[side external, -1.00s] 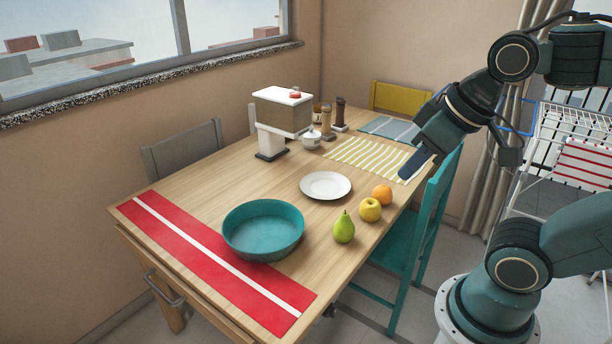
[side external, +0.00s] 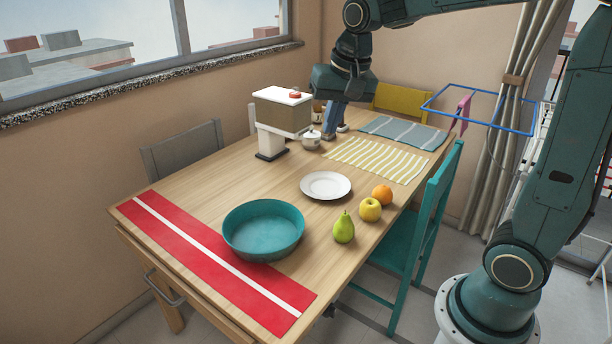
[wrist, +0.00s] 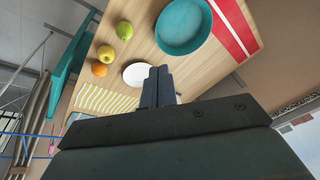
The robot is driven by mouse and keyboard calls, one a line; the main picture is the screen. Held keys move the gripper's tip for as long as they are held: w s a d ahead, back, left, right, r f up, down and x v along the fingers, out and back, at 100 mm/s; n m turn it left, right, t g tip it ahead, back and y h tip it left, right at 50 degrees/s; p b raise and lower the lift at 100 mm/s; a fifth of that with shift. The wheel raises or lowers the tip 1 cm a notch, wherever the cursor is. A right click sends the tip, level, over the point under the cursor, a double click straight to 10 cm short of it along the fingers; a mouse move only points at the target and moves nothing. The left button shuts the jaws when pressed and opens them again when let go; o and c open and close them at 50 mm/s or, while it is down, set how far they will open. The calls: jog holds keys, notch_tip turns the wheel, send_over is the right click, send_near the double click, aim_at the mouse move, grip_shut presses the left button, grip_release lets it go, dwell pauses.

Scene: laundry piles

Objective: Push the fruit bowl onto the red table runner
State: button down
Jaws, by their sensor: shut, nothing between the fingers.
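The fruit bowl (side external: 263,232) is a round, empty teal bowl, upright on the table. In the side view its left rim overlaps the edge of the red table runner (side external: 175,232), which has a white stripe and lies across the table's left end. The wrist view also shows the bowl (wrist: 184,28) beside or just over the edge of the runner (wrist: 236,24). My gripper (side external: 329,132) is shut and empty, pointing down above the far part of the table, well away from the bowl. Its closed fingers show in the wrist view (wrist: 159,72).
A white plate (side external: 325,185), pear (side external: 344,228), apple (side external: 370,210) and orange (side external: 382,194) lie right of the bowl. A white-topped box on a stand (side external: 283,110), a sugar pot (side external: 311,140) and shakers are near my gripper. Bare wood lies between stand and bowl.

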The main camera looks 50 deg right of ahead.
jog(key=w+d+f+m+g, duration=0.2)
jog(key=w+d+f+m, duration=0.5)
jog(key=w+f, duration=0.4)
jog(key=w+d+f+m, duration=0.2)
jog(key=w+d+f, duration=0.1)
jog(key=f, duration=0.3)
jog(key=w+d+f+m+g, duration=0.1)
jog(key=w+d+f, duration=0.3)
jog(key=f, duration=0.3)
jog(key=shift+w+d+f+m+y, duration=0.2)
jog(key=shift+d+m+y, duration=0.1)
jog(key=shift+d+m, duration=0.15)
notch_tip(320, 180, down, 10)
jog(key=shift+f, duration=0.15)
jog(key=shift+a+r, duration=0.2)
jog(key=shift+a, duration=1.8)
